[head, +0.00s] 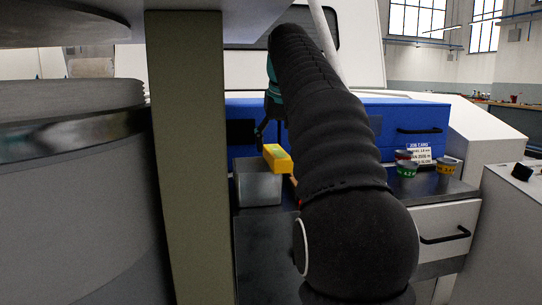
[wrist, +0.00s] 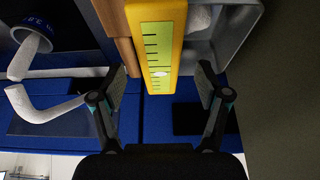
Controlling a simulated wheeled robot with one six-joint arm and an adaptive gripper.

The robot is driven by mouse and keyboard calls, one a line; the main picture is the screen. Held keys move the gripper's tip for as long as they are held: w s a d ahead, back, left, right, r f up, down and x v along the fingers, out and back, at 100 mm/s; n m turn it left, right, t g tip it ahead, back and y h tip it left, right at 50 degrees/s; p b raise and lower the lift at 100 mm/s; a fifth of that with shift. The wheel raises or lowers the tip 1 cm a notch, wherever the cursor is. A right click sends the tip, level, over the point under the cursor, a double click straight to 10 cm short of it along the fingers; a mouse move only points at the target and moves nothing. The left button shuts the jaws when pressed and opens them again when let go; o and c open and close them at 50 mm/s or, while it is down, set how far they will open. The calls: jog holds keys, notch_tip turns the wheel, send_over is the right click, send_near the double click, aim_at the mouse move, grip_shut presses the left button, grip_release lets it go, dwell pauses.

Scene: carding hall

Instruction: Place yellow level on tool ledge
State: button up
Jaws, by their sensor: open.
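The yellow level (head: 278,158) lies at the top of a grey metal box (head: 258,188) in the head view, with one end sticking out past the box. In the wrist view the level (wrist: 160,40), with a green marked face, reaches down between the two fingers of my gripper (wrist: 160,78). The fingers are apart, with a visible gap on each side of the level. In the head view my gripper (head: 262,130) is just behind the level, partly hidden by my arm. I cannot tell which surface is the tool ledge.
A blue cabinet (head: 408,115) stands behind the dark worktop (head: 425,183). Several small labelled tins (head: 406,169) and a job card (head: 418,152) are at the right. A thick post (head: 187,150) and a large drum (head: 75,200) crowd the left. A wooden piece (wrist: 127,55) lies beside the level.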

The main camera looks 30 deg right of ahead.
aim_at(276, 150)
jog(key=shift+w+b+x, duration=0.15)
jog(key=shift+b+x, duration=0.15)
jog(key=shift+x, duration=0.5)
jog(key=shift+w+b+x, duration=0.15)
jog(key=shift+b+x, duration=0.1)
jog(key=shift+x, duration=0.6)
jog(key=shift+r, duration=0.2)
grip_shut()
